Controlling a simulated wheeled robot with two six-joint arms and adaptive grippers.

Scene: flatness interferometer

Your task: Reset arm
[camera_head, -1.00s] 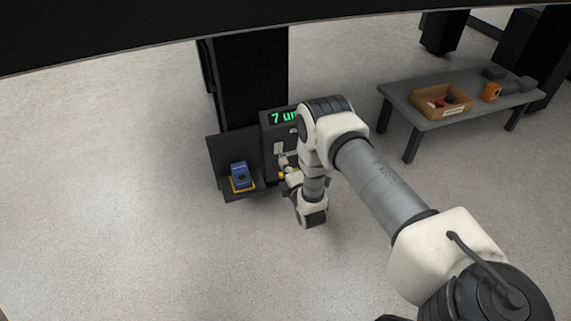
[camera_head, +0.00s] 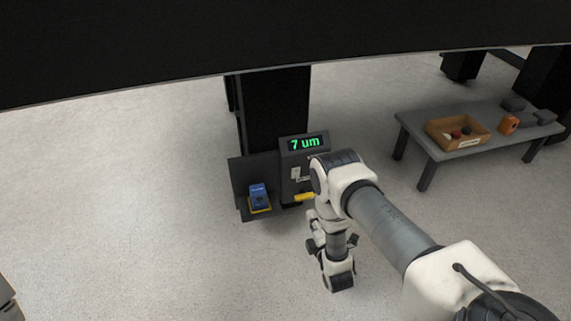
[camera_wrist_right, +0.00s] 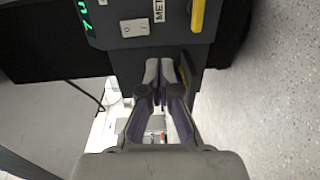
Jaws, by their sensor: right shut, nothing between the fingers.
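The interferometer (camera_head: 289,170) is a dark box with a green display (camera_head: 305,143) reading "7 um". A yellow lever (camera_head: 304,197) sticks out low on its front. A blue block (camera_head: 259,190) sits on a yellow-edged pad at its left. My right arm reaches in from the lower right, its wrist in front of and right of the box. In the right wrist view, my right gripper (camera_wrist_right: 159,70) is shut and empty, apart from the yellow lever (camera_wrist_right: 198,14). The head view does not show its fingertips clearly. My left gripper is not in view.
A grey table (camera_head: 437,154) at the right holds a cardboard box (camera_head: 437,133) with small items, an orange object (camera_head: 509,124) and dark blocks. A black column stands behind the interferometer.

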